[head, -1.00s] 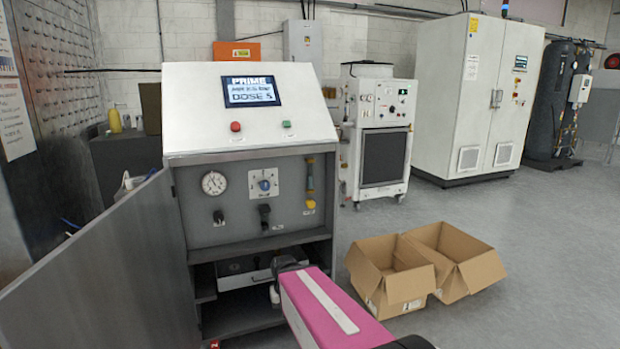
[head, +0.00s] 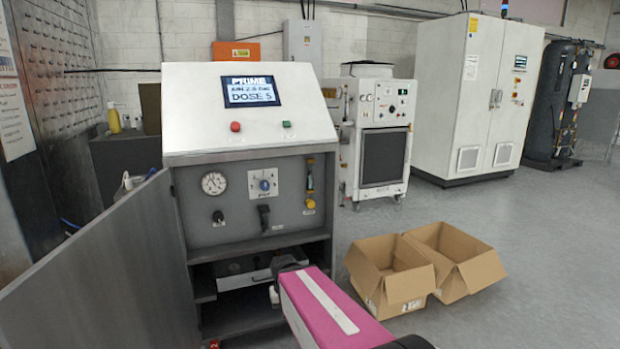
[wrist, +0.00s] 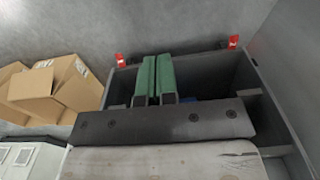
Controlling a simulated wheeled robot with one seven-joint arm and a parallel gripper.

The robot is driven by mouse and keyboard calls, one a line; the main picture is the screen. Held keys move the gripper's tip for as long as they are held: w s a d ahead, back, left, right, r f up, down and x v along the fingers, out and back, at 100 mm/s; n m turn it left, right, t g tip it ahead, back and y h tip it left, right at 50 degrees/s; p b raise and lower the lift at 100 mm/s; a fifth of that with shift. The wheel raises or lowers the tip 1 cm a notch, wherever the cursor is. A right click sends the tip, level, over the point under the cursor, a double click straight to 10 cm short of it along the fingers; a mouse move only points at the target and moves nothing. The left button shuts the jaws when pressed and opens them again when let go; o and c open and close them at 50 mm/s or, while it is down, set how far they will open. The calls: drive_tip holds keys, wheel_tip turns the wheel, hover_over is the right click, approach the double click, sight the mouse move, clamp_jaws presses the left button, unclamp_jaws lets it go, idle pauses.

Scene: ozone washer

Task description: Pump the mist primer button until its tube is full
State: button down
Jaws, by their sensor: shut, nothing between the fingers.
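The control cabinet (head: 250,104) stands in front of me with its door open. A yellow round button (head: 310,203), which looks like the primer button, sits low on the right of its grey panel. A narrow clear tube (head: 310,175) with some yellow in it stands just above the button. Its exact fill level is too small to read. My gripper (wrist: 155,99) is shut and empty, its two green fingers side by side in front of the cabinet's lower opening in the wrist view. In the head view the fingers are hidden behind my pink arm.
The panel also bears a gauge (head: 214,183), a selector (head: 264,182), a black knob (head: 218,217) and a black lever (head: 264,218). The screen (head: 251,91) reads PRIME and DOSE 5. The open door (head: 110,270) blocks the left. Open cardboard boxes (head: 390,272) lie on the right.

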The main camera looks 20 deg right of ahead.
sight(310, 203)
idle(0.6)
drive_tip(key=w+d+r+m+t, duration=0.4)
drive_tip(key=w+d+r, duration=0.4)
drive_tip(key=w+d, duration=0.3)
drive_tip(key=w+d+r+m+t, duration=0.4)
drive_tip(key=w+d+r, duration=0.5)
drive_tip(key=w, duration=0.8)
drive_tip(key=d+t, duration=0.1)
drive_tip(key=d, duration=0.2)
drive_tip(key=shift+r+h, duration=0.2)
drive_tip(key=shift+h, duration=0.1)
drive_tip(key=shift+w+d, duration=0.1)
drive_tip(key=shift+w, duration=0.05)
drive_tip(key=w, duration=0.8)
drive_tip(key=shift+w+a, duration=0.2)
drive_tip(key=shift+w, duration=0.05)
drive_tip(key=shift+w, duration=0.15)
drive_tip(key=shift+w, duration=0.3)
